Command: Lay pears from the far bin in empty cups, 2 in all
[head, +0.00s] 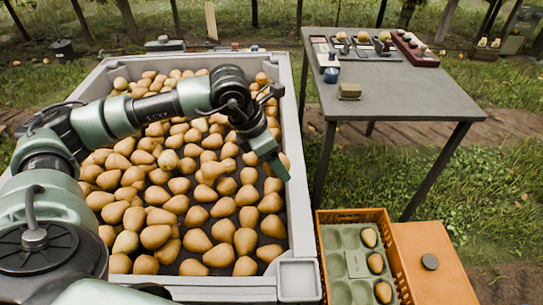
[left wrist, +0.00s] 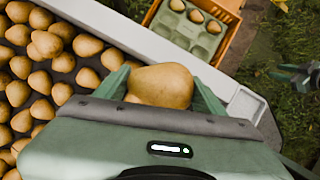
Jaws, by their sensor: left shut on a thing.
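The large grey bin (head: 296,215) is full of yellow-brown pears. My left gripper (head: 277,165) is over the bin's right side. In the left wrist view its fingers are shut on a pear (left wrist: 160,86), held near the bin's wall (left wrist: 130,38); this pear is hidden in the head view. The orange crate (head: 352,214) stands right of the bin and holds a grey-green cup tray (head: 356,264). Three pears (head: 375,263) sit in its right column; visible left-column cups (head: 335,265) are empty. My right gripper (left wrist: 300,77) seems to show at the left wrist view's right edge, its opening unclear.
A grey table (head: 400,95) stands behind the crate, with trays of pears, a red tray (head: 414,50), a blue-white pot (head: 331,74) and a small block (head: 349,91). An orange panel with a dark disc (head: 430,262) adjoins the crate. Grass lies to the right.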

